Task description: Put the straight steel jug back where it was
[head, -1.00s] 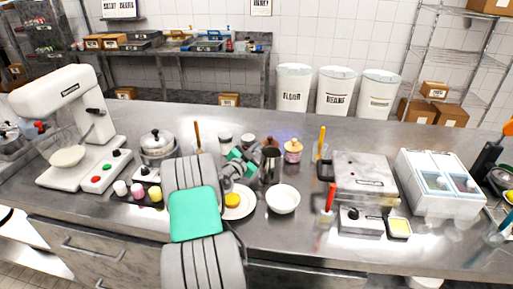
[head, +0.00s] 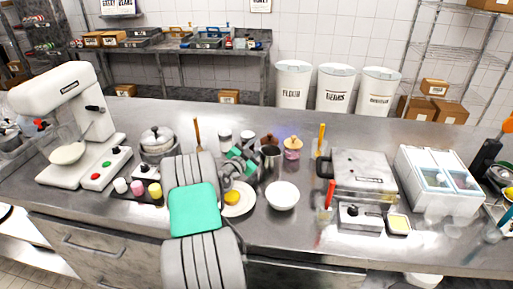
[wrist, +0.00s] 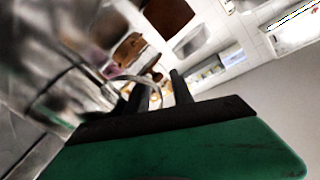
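The straight steel jug (head: 270,162) stands upright, or is held just above the worktop; its base is too unclear to tell. It is right of the plate (head: 248,206) and behind the white bowl (head: 282,196). My gripper (head: 254,163) is at the jug's left side. In the wrist view the jug's blurred steel wall (wrist: 40,60) fills the left. Its thin curved handle runs between the close-set dark fingers of my gripper (wrist: 160,88), which look shut on it. My forearm hides part of the worktop.
A pink jar with an orange lid (head: 292,147) stands right behind the jug. White-lidded containers (head: 225,137) are behind my gripper. A steel press (head: 362,175) is at right. Some bare worktop (head: 310,215) lies right of the bowl.

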